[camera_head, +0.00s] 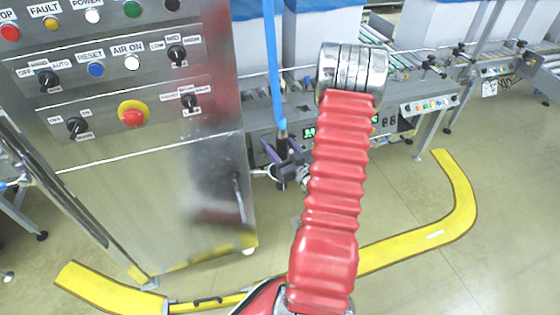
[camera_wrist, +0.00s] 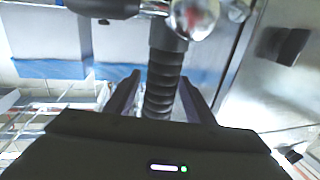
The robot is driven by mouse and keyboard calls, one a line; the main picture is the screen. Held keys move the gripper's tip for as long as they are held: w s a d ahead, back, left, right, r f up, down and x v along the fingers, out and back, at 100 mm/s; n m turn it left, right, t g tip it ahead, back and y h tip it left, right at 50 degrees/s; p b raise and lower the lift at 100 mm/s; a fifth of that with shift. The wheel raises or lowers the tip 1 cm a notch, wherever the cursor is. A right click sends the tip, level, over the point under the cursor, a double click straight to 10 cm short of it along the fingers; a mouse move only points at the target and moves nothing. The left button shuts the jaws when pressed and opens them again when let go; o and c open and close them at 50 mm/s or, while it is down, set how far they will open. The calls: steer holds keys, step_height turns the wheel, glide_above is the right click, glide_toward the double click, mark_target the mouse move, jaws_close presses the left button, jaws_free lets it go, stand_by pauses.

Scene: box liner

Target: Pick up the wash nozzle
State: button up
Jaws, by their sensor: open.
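The wash nozzle (camera_wrist: 162,75) shows in the wrist view as a black ribbed grip with a shiny metal fitting (camera_wrist: 193,15) at its top. In the head view, a dark upright piece (camera_head: 282,147) at the lower end of a blue hose (camera_head: 274,65) appears to be the nozzle, small and partly hidden by the gripper. My gripper (camera_wrist: 159,82) is open, its dark fingers on either side of the ribbed grip. I cannot tell whether either finger touches it. My gripper also shows in the head view (camera_head: 286,163), left of my red sleeved arm.
A steel control cabinet (camera_head: 150,165) with knobs and labelled buttons stands close on the left. Behind are a conveyor (camera_head: 410,95) and white boxes with blue liners (camera_head: 330,45). A curved yellow floor guard (camera_head: 455,190) runs across the floor. Open floor lies at the right.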

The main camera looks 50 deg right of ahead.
steer(key=shift+w+d, duration=0.15)
steer(key=shift+w, duration=0.4)
jaws_close()
stand_by(0.5)
steer(key=shift+r, duration=0.1)
step_height(320, 180, up, 10)
stand_by(0.9)
stand_by(0.6)
steer(key=shift+r, duration=1.6)
steer(key=shift+s, duration=0.1)
